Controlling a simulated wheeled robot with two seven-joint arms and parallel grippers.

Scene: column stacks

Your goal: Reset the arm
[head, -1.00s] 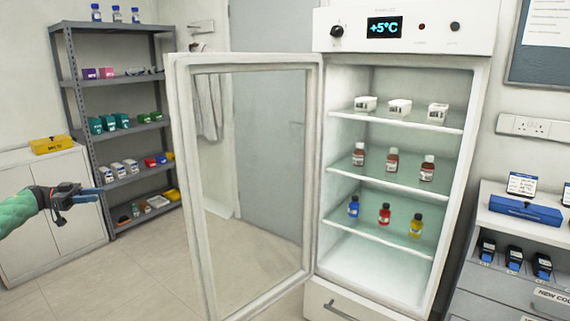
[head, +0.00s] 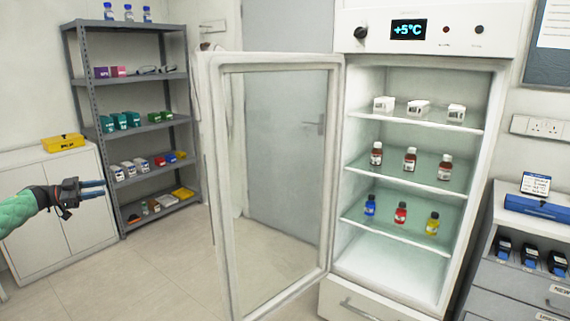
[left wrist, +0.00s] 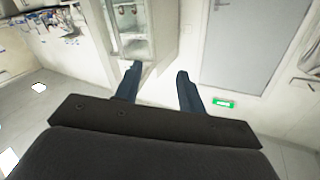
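My left gripper (head: 103,188) is at the left of the head view, on a green-sleeved arm, held out in the air in front of the white cabinet and grey shelf rack. In the left wrist view its two dark blue fingers (left wrist: 157,73) stand apart with nothing between them, so it is open and empty. It is well clear of the refrigerator (head: 432,45) and its open glass door (head: 215,190). My right arm and gripper are not in view.
The refrigerator holds bottles and small boxes on several shelves. A grey rack (head: 88,130) with boxes stands behind the left gripper, beside a white cabinet (head: 40,205) bearing a yellow box (head: 63,143). A drawer unit (head: 510,285) is at right. Floor (head: 150,280) between is clear.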

